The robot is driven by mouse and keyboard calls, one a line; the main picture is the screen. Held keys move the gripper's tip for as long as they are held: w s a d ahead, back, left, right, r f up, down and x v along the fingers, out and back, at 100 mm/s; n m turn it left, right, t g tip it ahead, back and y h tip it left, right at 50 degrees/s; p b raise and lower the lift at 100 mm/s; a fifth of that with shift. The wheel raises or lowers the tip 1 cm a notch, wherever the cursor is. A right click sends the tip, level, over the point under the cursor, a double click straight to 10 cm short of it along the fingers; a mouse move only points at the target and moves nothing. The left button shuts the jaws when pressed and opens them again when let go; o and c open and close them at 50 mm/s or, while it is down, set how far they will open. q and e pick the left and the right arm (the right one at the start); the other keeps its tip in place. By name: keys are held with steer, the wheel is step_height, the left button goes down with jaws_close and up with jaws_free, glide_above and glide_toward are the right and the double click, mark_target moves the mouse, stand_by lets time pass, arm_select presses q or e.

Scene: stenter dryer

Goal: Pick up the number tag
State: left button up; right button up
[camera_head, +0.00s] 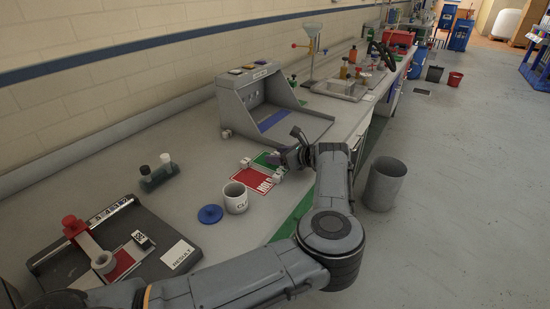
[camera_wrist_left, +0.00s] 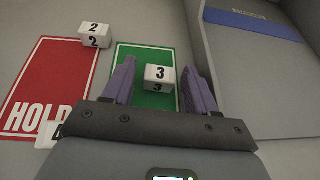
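White number tags sit on and around the red and green cards on the bench. In the left wrist view, the tag marked 3 (camera_wrist_left: 158,78) is over the green card (camera_wrist_left: 143,56), between the two purple fingers of my left gripper (camera_wrist_left: 157,68). The fingers are apart, with a gap on each side of the tag. The tag marked 2 (camera_wrist_left: 95,35) is at the red card's (camera_wrist_left: 48,82) upper right corner. Another tag (camera_wrist_left: 49,134) is partly hidden by my gripper. In the head view, my left gripper (camera_head: 286,157) is low over the cards. My right gripper is not in view.
A grey light booth (camera_head: 262,105) stands just behind the cards. A white mug (camera_head: 235,197) and a blue lid (camera_head: 210,214) are to the left. A board with a red-topped device (camera_head: 75,226) is at the lower left. A grey bin (camera_head: 385,184) stands on the floor.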

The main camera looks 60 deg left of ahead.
arm_select(q)
steer(key=c, duration=0.9)
steer(key=shift+r, duration=0.15)
